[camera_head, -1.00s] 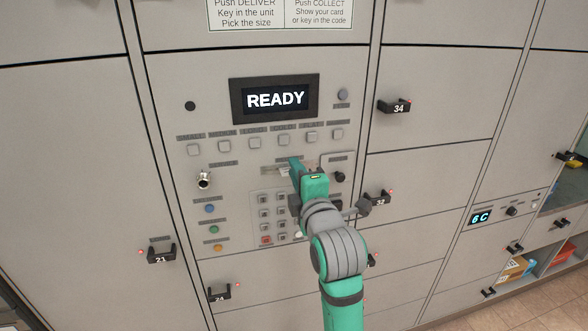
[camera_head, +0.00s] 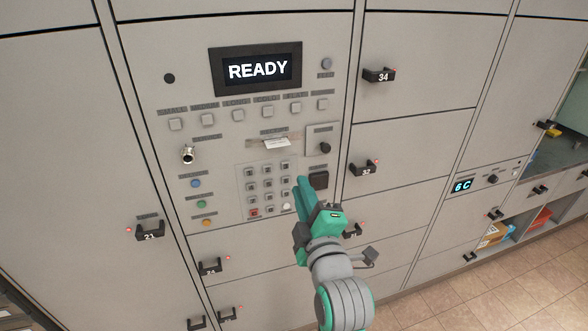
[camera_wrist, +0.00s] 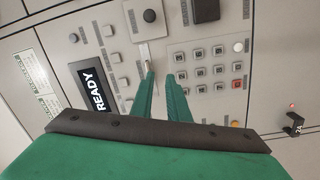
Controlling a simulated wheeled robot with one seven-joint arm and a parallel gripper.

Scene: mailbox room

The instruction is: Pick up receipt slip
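The receipt slip (camera_head: 277,143) is a small white paper sticking out of a narrow slot in the grey locker panel, below the READY display and above the keypad. My gripper (camera_head: 303,182) is green and points at the panel, below and right of the slip, near the keypad's right edge. In the wrist view its two fingers (camera_wrist: 162,78) stand a little apart, with bare panel showing between them and nothing held.
The READY display (camera_head: 257,69) is above a row of buttons. The keypad (camera_head: 268,188) is left of my fingers. A dark knob (camera_head: 325,148) and a dark square reader (camera_head: 318,180) are close on the right. Locker handles such as 32 (camera_head: 363,169) stick out nearby.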

